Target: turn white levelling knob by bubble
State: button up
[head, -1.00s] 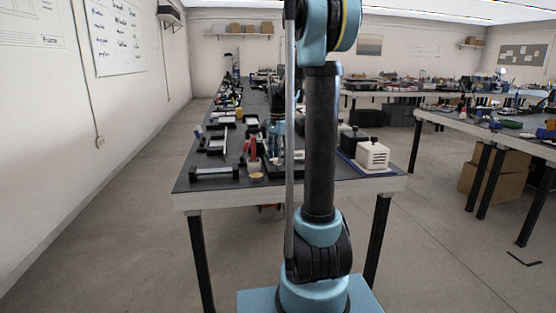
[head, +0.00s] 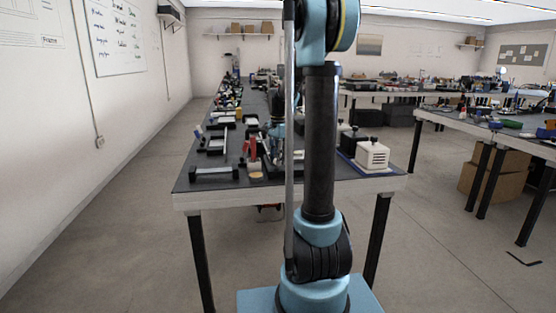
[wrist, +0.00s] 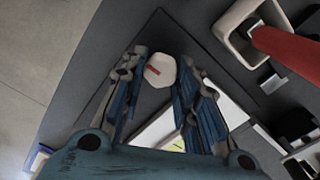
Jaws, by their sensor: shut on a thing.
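The white levelling knob (wrist: 158,71) shows in the upper middle of the wrist view, rounded with angled sides and a short red mark on its top. My gripper (wrist: 157,80) has its blue-padded fingers on either side of it and is shut on it. A white plate (wrist: 152,133) lies below and to the right of the knob, partly hidden by my right finger. A small yellow-green patch on it may be the bubble; it is mostly hidden. In the head view my gripper (head: 274,146) is small at the bench, partly behind my arm.
A white holder with a red handle (wrist: 285,48) stands close at the right in the wrist view. The bench's front edge is near.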

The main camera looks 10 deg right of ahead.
jog(key=n, duration=0.4)
jog(key=shift+w+a+n, duration=0.1)
jog(key=shift+w+n, duration=0.05)
jog(key=shift+n, duration=0.25)
jog(key=n, duration=0.4)
jog(key=shift+n, duration=0.3)
jog(key=n, duration=0.4)
jog(key=shift+a, duration=0.1)
jog(key=shift+n, duration=2)
jog(key=o, duration=1.1)
jog(key=shift+c, duration=0.2)
